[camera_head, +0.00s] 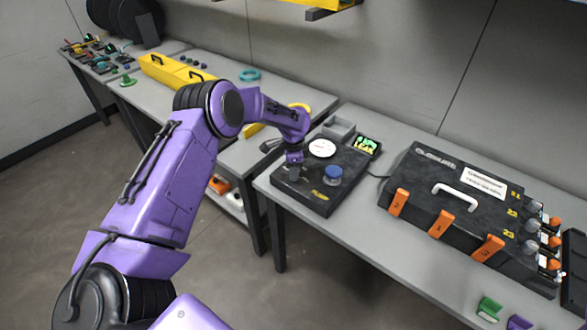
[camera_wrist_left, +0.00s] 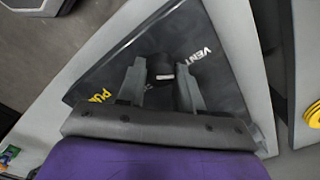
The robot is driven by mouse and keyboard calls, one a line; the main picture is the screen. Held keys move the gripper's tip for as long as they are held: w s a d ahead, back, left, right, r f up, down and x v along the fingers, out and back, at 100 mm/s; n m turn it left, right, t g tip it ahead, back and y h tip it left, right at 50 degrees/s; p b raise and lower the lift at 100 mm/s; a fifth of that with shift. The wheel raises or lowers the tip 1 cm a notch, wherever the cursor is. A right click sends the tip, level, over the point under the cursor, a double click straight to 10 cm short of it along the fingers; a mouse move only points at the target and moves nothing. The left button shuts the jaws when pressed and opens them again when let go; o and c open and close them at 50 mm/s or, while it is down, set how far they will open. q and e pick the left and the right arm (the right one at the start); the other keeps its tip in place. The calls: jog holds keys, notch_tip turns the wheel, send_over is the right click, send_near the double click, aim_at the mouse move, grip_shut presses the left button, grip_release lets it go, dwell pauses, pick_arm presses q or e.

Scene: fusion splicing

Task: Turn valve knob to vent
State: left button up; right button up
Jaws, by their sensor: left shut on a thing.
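The black valve panel (camera_head: 318,203) lies on the right-hand table, with a white round gauge (camera_head: 322,148) and a blue round cap (camera_head: 333,172) on it. My left gripper (camera_head: 294,170) points down at the panel's left side. In the left wrist view, the gripper (camera_wrist_left: 161,88) is shut on the dark valve knob (camera_wrist_left: 162,70), which sits between its fingers. The yellow PUMP lettering (camera_wrist_left: 101,97), partly covered, is left of the knob, and the white VENT lettering (camera_wrist_left: 194,57) is right of it. The knob's underside is hidden. My right gripper is out of view.
A small green-lit display (camera_head: 367,144) and a grey tray (camera_head: 339,127) stand behind the panel. A large black case (camera_head: 450,205) with orange latches stands to the right. The table front (camera_head: 350,238) is clear.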

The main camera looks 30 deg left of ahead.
pick_arm(q)
jog(key=shift+s+f, duration=0.15)
jog(key=shift+f, duration=0.05)
dwell(0.4)
jog(key=o, duration=1)
jog(key=shift+o, duration=0.2)
jog(key=shift+r, duration=0.1)
jog(key=shift+w+r, duration=0.2)
jog(key=shift+r, duration=0.1)
notch_tip(320, 180, up, 10)
jog(key=b, duration=0.2)
jog(key=shift+f, duration=0.1)
